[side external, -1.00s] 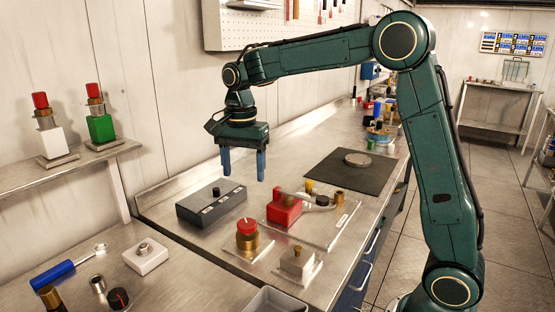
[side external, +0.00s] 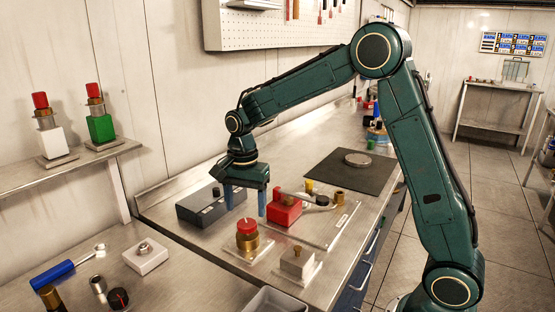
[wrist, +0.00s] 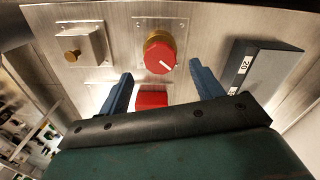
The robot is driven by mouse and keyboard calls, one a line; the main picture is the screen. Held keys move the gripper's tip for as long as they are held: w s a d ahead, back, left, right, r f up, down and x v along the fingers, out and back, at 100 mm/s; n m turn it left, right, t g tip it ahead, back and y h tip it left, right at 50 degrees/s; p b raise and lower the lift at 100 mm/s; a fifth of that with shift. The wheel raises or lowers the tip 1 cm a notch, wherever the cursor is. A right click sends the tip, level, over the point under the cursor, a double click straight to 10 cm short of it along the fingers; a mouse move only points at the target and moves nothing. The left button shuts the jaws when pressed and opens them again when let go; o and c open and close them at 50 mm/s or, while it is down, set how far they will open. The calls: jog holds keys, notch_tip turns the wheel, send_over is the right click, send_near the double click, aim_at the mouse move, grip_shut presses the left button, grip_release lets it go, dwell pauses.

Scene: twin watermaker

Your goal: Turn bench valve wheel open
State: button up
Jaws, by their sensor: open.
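The valve wheel (side external: 246,226) is a red cap with a white line on a brass body, standing on a square plate on the bench. In the wrist view the wheel (wrist: 161,56) shows just beyond the fingertips, with its white line pointing to the lower right. My gripper (side external: 245,206) is open and empty, pointing down.
A dark grey box (side external: 205,208) stands left of my gripper. A red block (side external: 284,212) sits close to the right finger on a fixture plate with a lever. A small pale block with a brass knob (side external: 297,261) stands in front. A black mat (side external: 340,176) lies behind.

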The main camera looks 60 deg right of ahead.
aim_at(246, 223)
jog(key=shift+f, duration=2.15)
jog(key=shift+c, duration=0.3)
jog(key=c, duration=0.9)
